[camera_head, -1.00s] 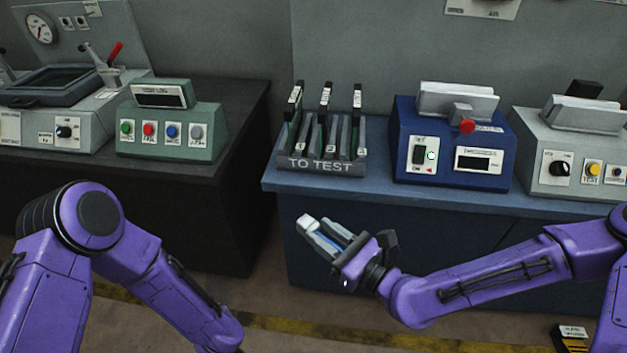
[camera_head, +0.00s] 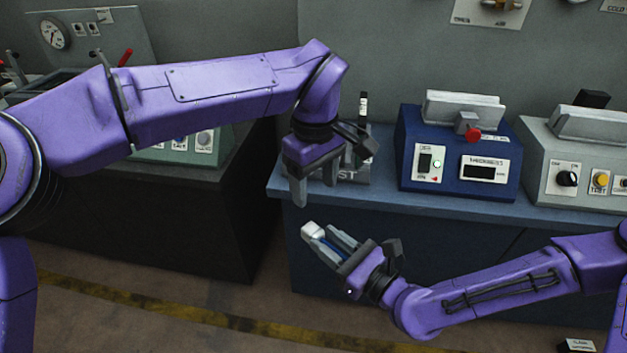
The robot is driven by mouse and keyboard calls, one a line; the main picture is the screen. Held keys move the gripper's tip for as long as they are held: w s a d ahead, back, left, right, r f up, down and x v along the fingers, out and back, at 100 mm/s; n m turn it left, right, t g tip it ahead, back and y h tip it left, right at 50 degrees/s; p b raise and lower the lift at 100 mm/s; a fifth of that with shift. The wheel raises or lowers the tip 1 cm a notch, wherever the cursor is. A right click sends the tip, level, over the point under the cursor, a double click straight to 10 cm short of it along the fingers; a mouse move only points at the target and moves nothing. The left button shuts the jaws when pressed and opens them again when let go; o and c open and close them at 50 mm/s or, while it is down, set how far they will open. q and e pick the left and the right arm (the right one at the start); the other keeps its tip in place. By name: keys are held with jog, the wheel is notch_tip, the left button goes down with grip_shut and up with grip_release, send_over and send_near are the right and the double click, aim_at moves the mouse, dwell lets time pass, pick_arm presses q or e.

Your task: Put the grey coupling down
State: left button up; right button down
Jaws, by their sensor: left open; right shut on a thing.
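The grey coupling (camera_head: 312,231) is a small, light grey piece at the fingertips of my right gripper (camera_head: 325,243). My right gripper is shut on it and holds it in the air in front of the blue-topped bench (camera_head: 450,202). My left gripper (camera_head: 315,190) is open and empty, its fingers pointing down. It hangs just above the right gripper in the picture, in front of the TO TEST rack (camera_head: 352,172). The rack is mostly hidden by the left arm and gripper.
A blue tester (camera_head: 440,180) with a red knob and a grey tester (camera_head: 555,190) stand on the bench right of the rack. A green button box (camera_head: 205,150) on the dark left bench (camera_head: 190,210) is mostly covered by my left arm. The bench's front strip is clear.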

aim_at(315, 224)
pick_arm(q)
notch_tip(315, 224, down, 12)
jog(key=c, duration=1.1)
pick_arm(e)
jog(key=shift+a, duration=0.1)
pick_arm(q)
jog(key=shift+r, duration=0.1)
jog(key=shift+c, duration=0.2)
pick_arm(e)
jog(key=c, duration=0.7)
grip_release()
jog(key=shift+s, duration=0.1)
jog(key=shift+o, duration=0.2)
